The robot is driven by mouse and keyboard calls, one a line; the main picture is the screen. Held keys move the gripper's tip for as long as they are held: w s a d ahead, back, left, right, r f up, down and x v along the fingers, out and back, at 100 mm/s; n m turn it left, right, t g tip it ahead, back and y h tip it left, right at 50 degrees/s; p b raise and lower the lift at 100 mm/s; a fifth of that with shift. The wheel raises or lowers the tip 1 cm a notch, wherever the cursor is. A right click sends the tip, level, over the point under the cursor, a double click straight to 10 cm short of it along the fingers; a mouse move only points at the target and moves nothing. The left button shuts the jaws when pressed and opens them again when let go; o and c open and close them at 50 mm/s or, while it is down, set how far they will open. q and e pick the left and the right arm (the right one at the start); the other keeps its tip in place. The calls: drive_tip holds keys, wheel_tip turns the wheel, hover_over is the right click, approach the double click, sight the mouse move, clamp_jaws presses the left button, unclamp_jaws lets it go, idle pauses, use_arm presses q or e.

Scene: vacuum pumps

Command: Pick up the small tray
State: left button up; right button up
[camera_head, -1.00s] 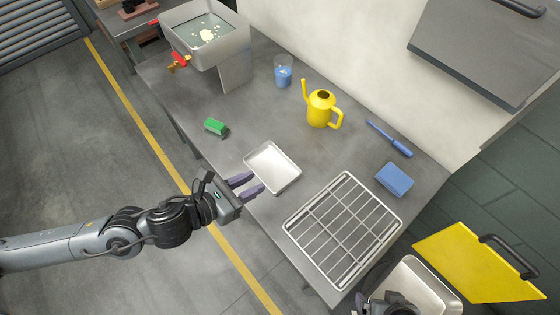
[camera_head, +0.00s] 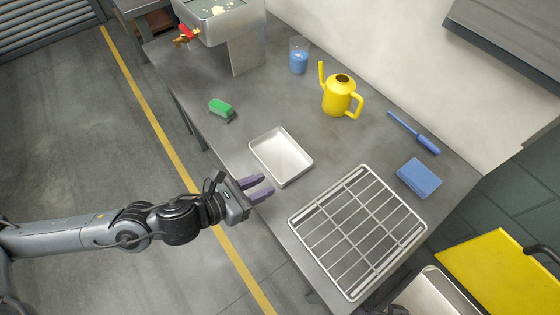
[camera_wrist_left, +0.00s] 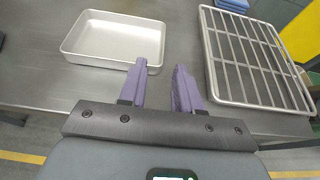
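The small tray (camera_head: 281,156) is a shallow white-silver rectangular pan lying flat on the grey table near its front edge. It also shows at the upper left of the left wrist view (camera_wrist_left: 113,38). My left gripper (camera_head: 262,188) is at the table's front edge, just short of the tray, with its purple fingers apart and nothing between them. In the left wrist view the fingers (camera_wrist_left: 161,78) point ahead, the left fingertip overlapping the tray's near right corner in the picture; I cannot tell whether they touch. My right gripper is not clearly visible; only a dark bit shows at the bottom edge.
A wire rack (camera_head: 358,230) lies right of the tray. A sink basin (camera_head: 222,22) is at the back left.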

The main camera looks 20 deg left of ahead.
sight(296, 175)
use_arm(q)
drive_tip(key=x, duration=0.5)
drive_tip(key=shift+w+d+f, duration=0.1)
drive_tip(key=shift+f, duration=0.05)
drive_tip(key=shift+d+b+x, duration=0.25)
drive_tip(key=shift+b+x, duration=0.35)
drive_tip(key=shift+x, duration=2.2)
drive_tip(key=shift+s, duration=0.25)
clamp_jaws()
